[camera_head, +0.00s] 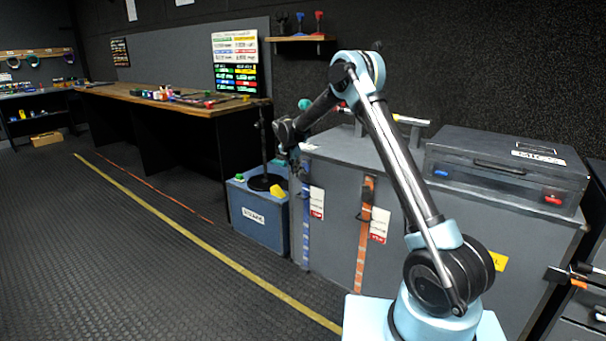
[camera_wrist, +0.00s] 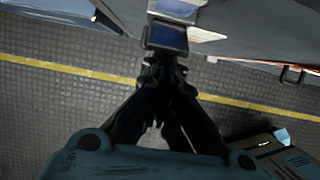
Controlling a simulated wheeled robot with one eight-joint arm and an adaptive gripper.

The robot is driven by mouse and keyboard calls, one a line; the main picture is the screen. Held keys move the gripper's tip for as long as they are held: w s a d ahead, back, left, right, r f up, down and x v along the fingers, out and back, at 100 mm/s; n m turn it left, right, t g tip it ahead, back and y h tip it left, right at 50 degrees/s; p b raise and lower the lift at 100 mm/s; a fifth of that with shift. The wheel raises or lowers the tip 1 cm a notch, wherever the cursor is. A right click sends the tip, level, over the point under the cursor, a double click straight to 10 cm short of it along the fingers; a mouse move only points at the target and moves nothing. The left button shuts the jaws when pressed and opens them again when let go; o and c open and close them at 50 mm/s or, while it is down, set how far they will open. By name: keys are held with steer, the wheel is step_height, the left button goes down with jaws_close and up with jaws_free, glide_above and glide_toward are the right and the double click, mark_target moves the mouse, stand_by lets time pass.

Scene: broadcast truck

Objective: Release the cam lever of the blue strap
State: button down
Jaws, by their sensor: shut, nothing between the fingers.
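The blue strap (camera_head: 306,225) hangs down the front left of the grey case (camera_head: 335,225), with a white and red tag beside it. In the wrist view a blue piece in a dark frame, apparently the strap's buckle (camera_wrist: 167,38), is at the top centre. My gripper (camera_wrist: 165,64) is shut and empty, its fingertips just below that piece in the picture. I cannot tell whether they touch it. The lever's position is not clear. In the head view my gripper (camera_head: 297,165) is small and dark, near the top of the blue strap.
An orange strap (camera_head: 364,230) with its own tag hangs to the right on the same case. A blue bin (camera_head: 256,215) stands close on the left. The floor at left is open, with a yellow line (camera_head: 200,240).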

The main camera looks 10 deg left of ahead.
steer(key=shift+r, duration=0.15)
steer(key=shift+r, duration=0.65)
steer(key=s+a+r, duration=0.2)
steer(key=s+r, duration=0.3)
steer(key=r, duration=0.2)
steer(key=shift+s+a, duration=0.15)
steer(key=shift+a, duration=0.15)
steer(key=shift+r, duration=0.1)
stand_by(0.4)
